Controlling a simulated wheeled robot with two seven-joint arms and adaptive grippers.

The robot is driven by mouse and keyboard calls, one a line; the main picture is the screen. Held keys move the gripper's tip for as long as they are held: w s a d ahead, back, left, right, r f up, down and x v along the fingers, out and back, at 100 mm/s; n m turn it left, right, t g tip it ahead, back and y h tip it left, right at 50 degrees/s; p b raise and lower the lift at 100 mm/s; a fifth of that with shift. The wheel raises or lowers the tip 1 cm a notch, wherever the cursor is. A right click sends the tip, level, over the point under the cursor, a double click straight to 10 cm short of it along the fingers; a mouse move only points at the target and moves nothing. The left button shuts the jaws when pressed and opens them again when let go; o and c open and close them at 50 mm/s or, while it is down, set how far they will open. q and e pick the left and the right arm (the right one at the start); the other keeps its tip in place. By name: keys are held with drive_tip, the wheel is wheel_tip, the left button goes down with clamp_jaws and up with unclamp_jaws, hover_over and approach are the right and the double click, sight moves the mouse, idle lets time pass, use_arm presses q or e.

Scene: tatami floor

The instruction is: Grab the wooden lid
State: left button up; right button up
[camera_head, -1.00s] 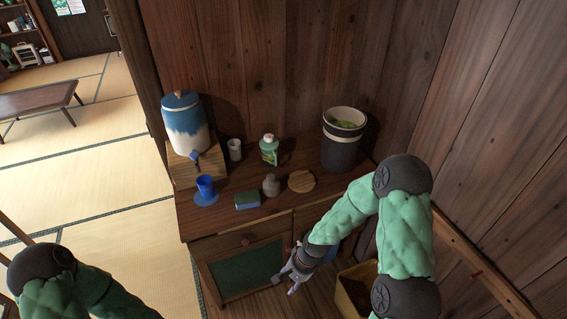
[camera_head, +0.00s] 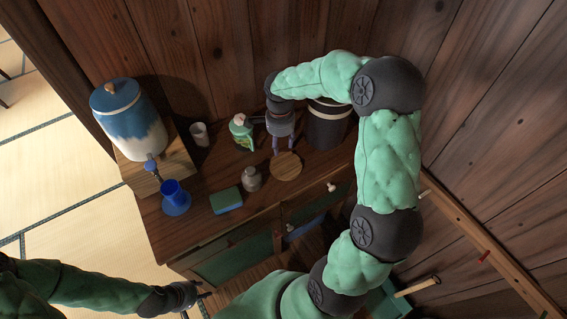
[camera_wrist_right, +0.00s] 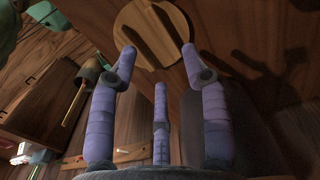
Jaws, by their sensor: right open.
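The wooden lid (camera_head: 287,166) is a flat, round, light-brown disc lying on the cabinet top, near its front edge. It also shows at the top of the right wrist view (camera_wrist_right: 150,38), with finger shadows across it. My right gripper (camera_head: 283,147) is open and empty, its purple fingers spread just behind and above the lid in the head view. In the wrist view the fingertips (camera_wrist_right: 158,62) point toward the lid; whether any touches it I cannot tell. My left gripper (camera_head: 195,298) is low at the bottom left, away from the lid, and its fingers are too dark to read.
A grey bottle (camera_head: 252,179) and a blue-green sponge (camera_head: 226,201) are left of the lid. A green-white bottle (camera_head: 241,131) and a dark bin (camera_head: 327,128) stand behind. A blue cup (camera_head: 175,194), white cup (camera_head: 199,134) and drink dispenser (camera_head: 128,120) are further left.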

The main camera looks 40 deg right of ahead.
sight(283, 158)
wheel_tip(283, 158, down, 3)
drive_tip(key=shift+w+f+b, duration=0.1)
drive_tip(key=shift+f+b, duration=0.05)
drive_tip(key=shift+b, duration=0.25)
drive_tip(key=f, duration=0.1)
drive_tip(key=f+b, duration=0.1)
drive_tip(key=f, duration=0.1)
drive_tip(key=f+b, duration=0.1)
drive_tip(key=f, duration=0.1)
drive_tip(key=shift+d+f, duration=0.1)
drive_tip(key=shift+d, duration=0.3)
clamp_jaws()
